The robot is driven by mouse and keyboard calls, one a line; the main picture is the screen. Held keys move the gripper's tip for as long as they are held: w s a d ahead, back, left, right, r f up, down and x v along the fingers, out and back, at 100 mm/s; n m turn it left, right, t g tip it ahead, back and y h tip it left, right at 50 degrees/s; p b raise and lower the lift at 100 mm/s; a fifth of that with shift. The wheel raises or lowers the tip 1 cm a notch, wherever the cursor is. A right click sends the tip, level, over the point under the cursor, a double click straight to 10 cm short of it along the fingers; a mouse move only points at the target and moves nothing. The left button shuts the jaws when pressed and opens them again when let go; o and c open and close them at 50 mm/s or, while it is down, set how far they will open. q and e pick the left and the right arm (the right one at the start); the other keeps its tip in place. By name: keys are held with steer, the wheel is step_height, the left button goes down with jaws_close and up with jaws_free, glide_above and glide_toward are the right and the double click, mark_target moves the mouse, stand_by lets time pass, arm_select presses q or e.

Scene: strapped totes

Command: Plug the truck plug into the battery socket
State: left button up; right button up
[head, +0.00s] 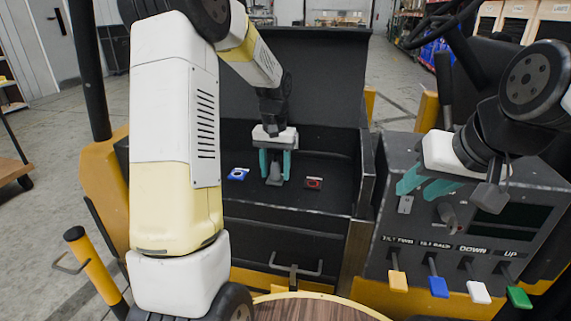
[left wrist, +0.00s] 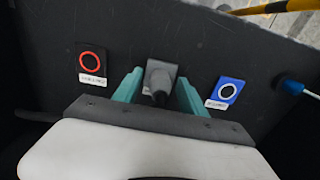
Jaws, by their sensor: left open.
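My left gripper (head: 274,166) is open, low inside the dark compartment. Its teal fingers stand on either side of a grey plug-like piece, also seen in the left wrist view (left wrist: 160,76), with gaps beside it. A dark round part, perhaps a cable end, shows at its near end. A blue plate with a ring (head: 238,174) lies left of the gripper and a dark plate with a red ring (head: 313,183) lies right. In the left wrist view the red ring (left wrist: 91,61) is left and the blue plate (left wrist: 226,92) right; their labels are unreadable. My right gripper (head: 424,185) looks open and empty.
The compartment has a raised dark lid (head: 320,75) behind and a front wall with a handle (head: 295,269). A control panel (head: 385,232) with several coloured levers stands at right, close under my right gripper. A blue-tipped rod (left wrist: 292,87) shows in the left wrist view.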

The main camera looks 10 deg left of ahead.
stand_by(0.8)
arm_select(q)
jaws_close()
stand_by(1.1)
steer(key=shift+r, duration=0.15)
steer(key=shift+r, duration=2.85)
steer(key=shift+r, duration=3.05)
